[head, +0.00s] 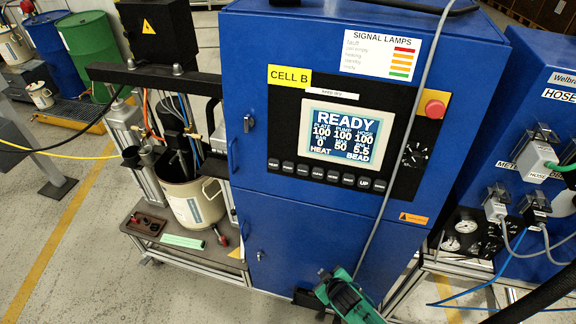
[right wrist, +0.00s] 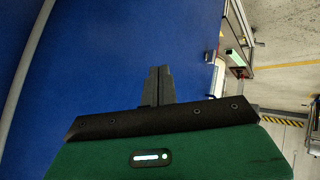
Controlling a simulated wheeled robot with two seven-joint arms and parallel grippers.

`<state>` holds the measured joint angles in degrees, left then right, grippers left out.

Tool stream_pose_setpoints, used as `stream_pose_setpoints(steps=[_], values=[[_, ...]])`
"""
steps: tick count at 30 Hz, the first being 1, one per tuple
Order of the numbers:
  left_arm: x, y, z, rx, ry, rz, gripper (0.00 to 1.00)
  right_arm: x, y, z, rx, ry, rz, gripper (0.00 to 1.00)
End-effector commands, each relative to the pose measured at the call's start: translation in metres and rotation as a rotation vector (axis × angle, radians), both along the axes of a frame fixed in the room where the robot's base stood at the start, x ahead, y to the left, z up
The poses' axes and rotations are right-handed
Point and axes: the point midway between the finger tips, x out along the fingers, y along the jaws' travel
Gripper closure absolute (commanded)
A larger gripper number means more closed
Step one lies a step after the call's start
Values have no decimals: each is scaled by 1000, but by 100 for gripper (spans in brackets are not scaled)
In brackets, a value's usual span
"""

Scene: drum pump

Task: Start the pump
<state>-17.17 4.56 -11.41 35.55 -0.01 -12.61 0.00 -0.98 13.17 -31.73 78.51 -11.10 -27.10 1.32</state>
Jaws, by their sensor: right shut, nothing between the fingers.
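The blue control cabinet (head: 340,230) marked CELL B fills the middle of the head view. Its screen (head: 345,132) reads READY, with 100 three times above 0, 50 and 5.5. A row of dark buttons (head: 332,176) runs below the screen; one reads UP. A rotary dial (head: 414,156) and a red mushroom button (head: 435,108) are to the right. The drum pump (head: 180,160) stands at left over an open cream pail (head: 195,203). My right gripper (head: 323,273) is shut and empty, low before the cabinet; its closed fingers (right wrist: 158,85) face blue surface in the right wrist view.
A grey cable (head: 407,130) hangs down the cabinet front, right of the screen. A second blue cabinet (head: 540,110) with plugs and hoses stands at right. Gauges (head: 460,233) sit low between them. Green and blue drums (head: 88,50) stand at back left. Floor at left is mostly clear.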

Motion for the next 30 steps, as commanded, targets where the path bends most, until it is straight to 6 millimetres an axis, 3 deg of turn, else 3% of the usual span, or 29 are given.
stream_pose_setpoints(steps=[1, 6, 12, 15, 18, 21, 30], values=[[0, -1, 4, -1, 0, 0, 64, 17, 14, 36, 1, -58, 33, 100], [0, -2, 11, -2, 0, -1, 64, 47, 59, 143, -3, -229, 135, 100], [0, -2, 18, -2, 0, -1, 64, 49, 105, 267, 3, -422, 243, 100], [0, -2, 21, -2, 0, -1, 64, 41, 121, 315, 10, -498, 284, 100], [0, -2, 23, -2, 0, -1, 64, 31, 131, 349, 14, -552, 313, 100], [0, -1, 24, -2, 0, -1, 64, 25, 137, 368, 19, -583, 330, 100], [0, 0, 24, 0, 1, -1, 64, 21, 139, 376, 21, -597, 337, 100]])
